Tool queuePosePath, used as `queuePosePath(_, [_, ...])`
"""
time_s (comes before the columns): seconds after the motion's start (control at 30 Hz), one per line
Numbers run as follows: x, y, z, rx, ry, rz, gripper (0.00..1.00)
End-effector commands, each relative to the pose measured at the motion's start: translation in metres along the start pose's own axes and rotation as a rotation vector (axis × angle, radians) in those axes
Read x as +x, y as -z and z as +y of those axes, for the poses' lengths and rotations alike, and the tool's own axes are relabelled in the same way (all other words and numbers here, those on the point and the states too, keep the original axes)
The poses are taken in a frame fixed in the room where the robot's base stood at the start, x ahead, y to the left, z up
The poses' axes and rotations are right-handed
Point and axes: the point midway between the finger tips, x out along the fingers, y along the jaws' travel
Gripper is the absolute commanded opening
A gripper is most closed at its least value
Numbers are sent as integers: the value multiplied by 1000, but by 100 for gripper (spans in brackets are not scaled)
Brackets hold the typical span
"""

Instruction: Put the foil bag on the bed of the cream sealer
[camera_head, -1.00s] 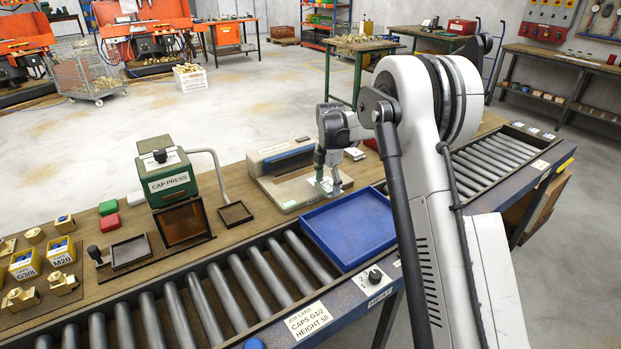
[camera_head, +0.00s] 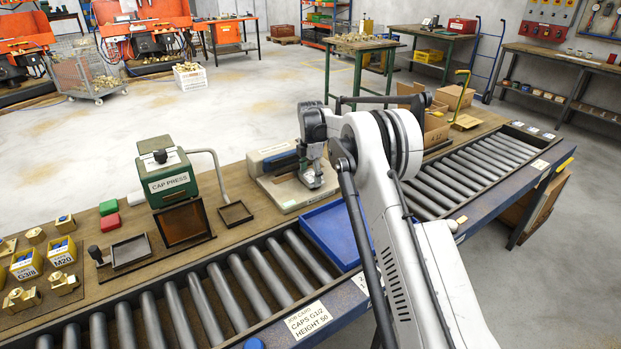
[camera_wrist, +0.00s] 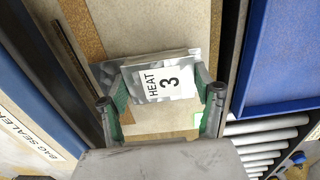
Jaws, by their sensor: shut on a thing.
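My gripper (camera_wrist: 162,88) is shut on the foil bag (camera_wrist: 103,73), a silver pouch with a white "HEAT 3" label, held between the green-padded fingers. In the head view my gripper is over the right part of the bed, and my arm hides most of the bag. I cannot tell whether the bag touches the bed.
A blue tray (camera_head: 325,233) stands on the rollers just in front of the sealer. A green cap press (camera_head: 166,178) is to the left. Cardboard boxes (camera_head: 436,128) stand behind my arm at the right. The roller conveyor (camera_head: 225,295) runs along the bench front.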

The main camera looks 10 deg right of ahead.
Motion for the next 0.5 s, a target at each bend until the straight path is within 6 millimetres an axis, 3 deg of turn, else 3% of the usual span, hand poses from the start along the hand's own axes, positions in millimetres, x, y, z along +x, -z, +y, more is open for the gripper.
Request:
queuePosePath(0.1, [9,0,0,0,0,0,33])
queuePosePath(0.47, [14,0,0,0,0,0,33])
queuePosePath(0.5, [13,0,0,0,0,0,69])
